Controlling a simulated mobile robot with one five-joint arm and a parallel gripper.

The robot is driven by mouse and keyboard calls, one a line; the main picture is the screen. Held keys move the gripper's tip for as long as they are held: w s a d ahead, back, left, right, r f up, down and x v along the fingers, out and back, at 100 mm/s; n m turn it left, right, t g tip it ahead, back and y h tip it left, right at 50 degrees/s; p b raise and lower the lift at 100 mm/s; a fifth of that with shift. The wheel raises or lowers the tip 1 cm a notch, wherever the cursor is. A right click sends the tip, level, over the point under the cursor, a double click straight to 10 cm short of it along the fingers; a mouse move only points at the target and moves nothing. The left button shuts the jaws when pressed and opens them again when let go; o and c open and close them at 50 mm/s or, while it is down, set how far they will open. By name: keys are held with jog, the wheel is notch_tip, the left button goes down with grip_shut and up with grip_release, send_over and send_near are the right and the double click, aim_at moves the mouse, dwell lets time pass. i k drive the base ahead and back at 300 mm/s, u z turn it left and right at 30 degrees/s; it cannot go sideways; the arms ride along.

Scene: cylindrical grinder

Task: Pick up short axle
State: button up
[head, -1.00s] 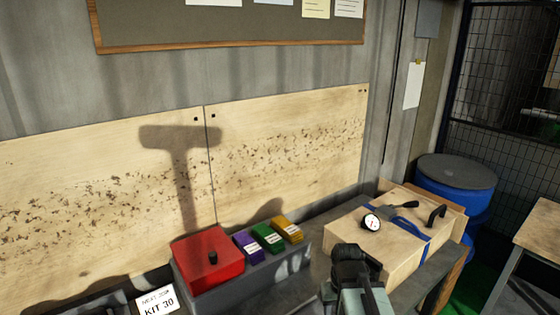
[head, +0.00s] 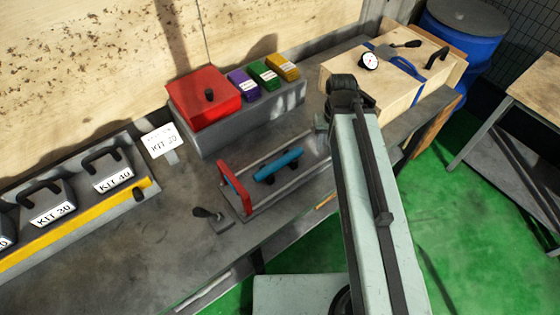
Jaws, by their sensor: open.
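I cannot clearly make out a short axle in the head view. A blue rounded bar (head: 279,165) sits on dark supports between the rails of a low fixture with a red end plate (head: 234,188), on the grey workbench (head: 165,240). I cannot tell whether this bar is the axle. My arm rises from the lower right to a dark joint right of the fixture, hiding part of the bench there. My gripper is not visible.
A red box (head: 204,97) and purple, green and yellow boxes stand on a grey block behind the fixture. Labelled kit cases (head: 112,172) line the left. A wooden box (head: 385,75) with a dial gauge (head: 368,61) is at the back right. Bare bench lies front left.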

aim_at(273, 167)
jog(key=u, duration=0.15)
jog(key=k, duration=1.35)
jog(key=u, duration=1.2)
jog(key=i, duration=1.05)
jog(key=z, duration=0.05)
